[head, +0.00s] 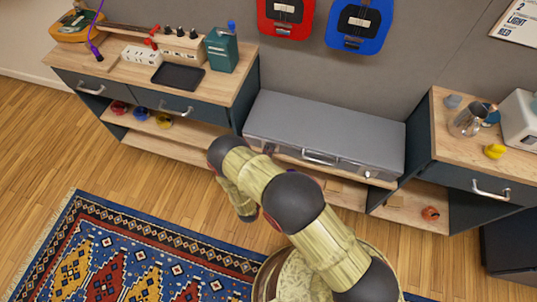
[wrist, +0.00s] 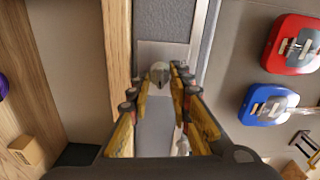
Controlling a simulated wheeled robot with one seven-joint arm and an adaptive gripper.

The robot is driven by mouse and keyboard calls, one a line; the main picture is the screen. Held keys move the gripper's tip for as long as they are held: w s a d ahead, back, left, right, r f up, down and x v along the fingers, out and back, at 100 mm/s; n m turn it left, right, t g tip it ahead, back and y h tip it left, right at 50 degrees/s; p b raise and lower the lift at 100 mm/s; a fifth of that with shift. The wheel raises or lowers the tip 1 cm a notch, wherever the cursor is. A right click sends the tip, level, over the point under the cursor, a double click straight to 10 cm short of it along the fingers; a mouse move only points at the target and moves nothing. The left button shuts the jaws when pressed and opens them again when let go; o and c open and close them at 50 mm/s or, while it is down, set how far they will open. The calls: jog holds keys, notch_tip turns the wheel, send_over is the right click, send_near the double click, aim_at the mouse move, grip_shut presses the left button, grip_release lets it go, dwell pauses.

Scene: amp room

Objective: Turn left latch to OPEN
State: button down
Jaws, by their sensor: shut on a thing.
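A long grey case (head: 325,128) lies on a low wooden bench between two cabinets. Its front has a handle (head: 320,158) in the middle and a small right latch (head: 368,174). Whether the latch is turned cannot be told.
The left cabinet (head: 215,100) holds a power strip, a black tray (head: 178,76) and a teal box (head: 221,50). The right cabinet (head: 460,165) bears a metal jug (head: 467,121). Red (head: 285,18) and blue (head: 357,25) guitars hang above. A patterned rug (head: 140,255) covers the floor in front.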

jog(key=shift+m, duration=0.6)
jog(key=shift+f, duration=0.1)
jog(key=c, duration=1.7)
grip_release()
jog(key=shift+o, duration=0.2)
jog(key=v, duration=1.2)
jog(key=shift+m, duration=0.4)
